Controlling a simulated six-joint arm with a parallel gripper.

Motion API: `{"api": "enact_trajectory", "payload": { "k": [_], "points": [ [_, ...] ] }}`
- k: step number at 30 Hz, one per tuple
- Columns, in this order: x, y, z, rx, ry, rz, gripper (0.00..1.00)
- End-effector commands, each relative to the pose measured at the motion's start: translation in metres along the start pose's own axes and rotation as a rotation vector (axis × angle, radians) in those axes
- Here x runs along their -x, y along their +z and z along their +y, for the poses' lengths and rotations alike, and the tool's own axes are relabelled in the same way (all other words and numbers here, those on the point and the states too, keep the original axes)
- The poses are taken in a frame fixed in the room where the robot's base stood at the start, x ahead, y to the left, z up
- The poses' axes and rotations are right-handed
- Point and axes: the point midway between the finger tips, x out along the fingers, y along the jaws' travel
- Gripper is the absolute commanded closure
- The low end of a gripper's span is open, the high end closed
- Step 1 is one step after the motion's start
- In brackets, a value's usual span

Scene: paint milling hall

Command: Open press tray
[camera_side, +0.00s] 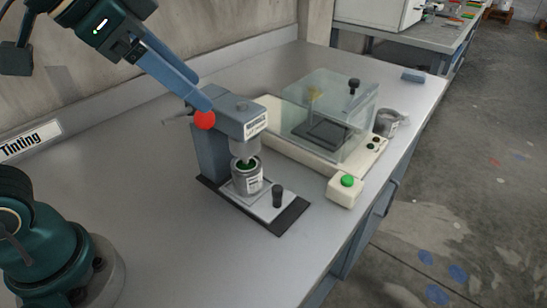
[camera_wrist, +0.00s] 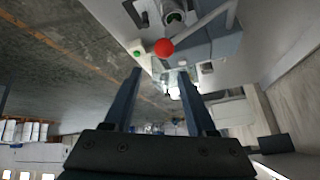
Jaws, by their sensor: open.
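In the side view, the press (camera_side: 213,150) is a grey-blue column with a labelled head and a lever ending in a red ball (camera_side: 205,120). Below the head, a light metal tray (camera_side: 262,209) with an upright black knob (camera_side: 278,196) lies on a dark base plate. A grey can (camera_side: 246,180) with green in its top stands under the head. My gripper (camera_side: 203,94) is open and empty, its fingertips just above the red ball. In the wrist view, the red ball (camera_wrist: 163,47) shows beyond my fingertips (camera_wrist: 159,75); the can (camera_wrist: 175,17) is at the top edge.
A machine with a clear hood (camera_side: 325,110) stands behind the press. A green-button box (camera_side: 346,190) sits near the bench's right edge. Another can (camera_side: 386,123) and a small blue block (camera_side: 413,76) are farther back.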

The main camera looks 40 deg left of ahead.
Motion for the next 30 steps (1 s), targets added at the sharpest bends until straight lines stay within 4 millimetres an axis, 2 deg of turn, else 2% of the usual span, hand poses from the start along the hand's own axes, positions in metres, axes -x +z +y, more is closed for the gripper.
{"api": "enact_trajectory", "payload": {
  "k": [1, 3, 6, 10, 15, 21, 25, 30],
  "points": [
    [-0.003, -0.018, 0.003, -0.026, 0.020, -0.003, 0.43],
    [-0.012, -0.034, 0.006, -0.006, 0.040, -0.026, 0.43],
    [-0.032, -0.048, 0.010, 0.099, 0.059, -0.089, 0.43],
    [-0.061, -0.056, 0.013, 0.318, 0.058, -0.206, 0.43],
    [-0.099, -0.055, 0.017, 0.641, 0.003, -0.370, 0.43],
    [-0.133, -0.045, 0.021, 0.950, -0.103, -0.519, 0.43],
    [-0.149, -0.038, 0.023, 1.093, -0.173, -0.584, 0.43],
    [-0.159, -0.033, 0.025, 1.192, -0.228, -0.624, 0.43]
  ]
}}
